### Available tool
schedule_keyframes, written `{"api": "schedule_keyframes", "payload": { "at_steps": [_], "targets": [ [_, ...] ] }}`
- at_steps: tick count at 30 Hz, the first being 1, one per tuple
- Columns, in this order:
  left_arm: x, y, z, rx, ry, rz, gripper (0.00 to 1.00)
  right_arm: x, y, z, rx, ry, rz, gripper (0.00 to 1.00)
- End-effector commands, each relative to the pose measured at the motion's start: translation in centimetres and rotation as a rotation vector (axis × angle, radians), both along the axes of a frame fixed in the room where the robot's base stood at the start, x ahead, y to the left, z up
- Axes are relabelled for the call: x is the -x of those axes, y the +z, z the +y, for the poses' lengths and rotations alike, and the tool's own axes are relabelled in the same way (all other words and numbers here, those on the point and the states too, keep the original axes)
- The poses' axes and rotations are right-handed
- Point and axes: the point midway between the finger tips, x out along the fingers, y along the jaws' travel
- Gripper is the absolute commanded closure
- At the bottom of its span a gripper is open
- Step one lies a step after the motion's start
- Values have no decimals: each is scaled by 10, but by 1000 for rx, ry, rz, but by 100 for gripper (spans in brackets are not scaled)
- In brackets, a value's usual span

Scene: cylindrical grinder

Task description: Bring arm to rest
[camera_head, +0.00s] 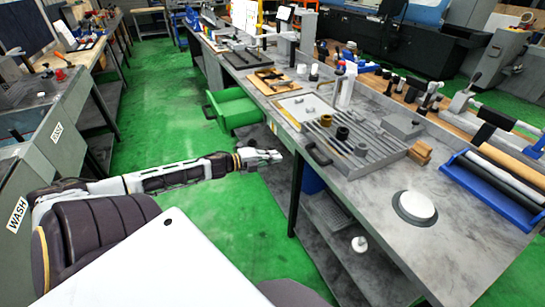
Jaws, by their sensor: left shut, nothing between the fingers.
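My left arm (165,178) comes in from the left and reaches out nearly level over the green floor. My left gripper (268,157) is at its end, shut and empty, beside the front edge of the workbench and apart from it. It is below and in front of the green bin (232,108). My right gripper is not in view.
The long grey workbench (455,245) on the right carries a ribbed tray (370,165), a round white disc (414,207) and a blue rack (490,190). A counter labelled WASH (17,214) stands at the left. Green floor (160,95) is clear between them.

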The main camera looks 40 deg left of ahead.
Motion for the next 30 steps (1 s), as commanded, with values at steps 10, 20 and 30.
{"api": "schedule_keyframes", "payload": {
  "at_steps": [10,20,30],
  "targets": [
    [4,1,1,-1,-1,0,100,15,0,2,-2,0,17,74],
    [4,1,1,-1,-1,0,100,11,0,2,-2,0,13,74],
    [3,0,4,35,18,19,100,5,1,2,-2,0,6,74]
  ]
}}
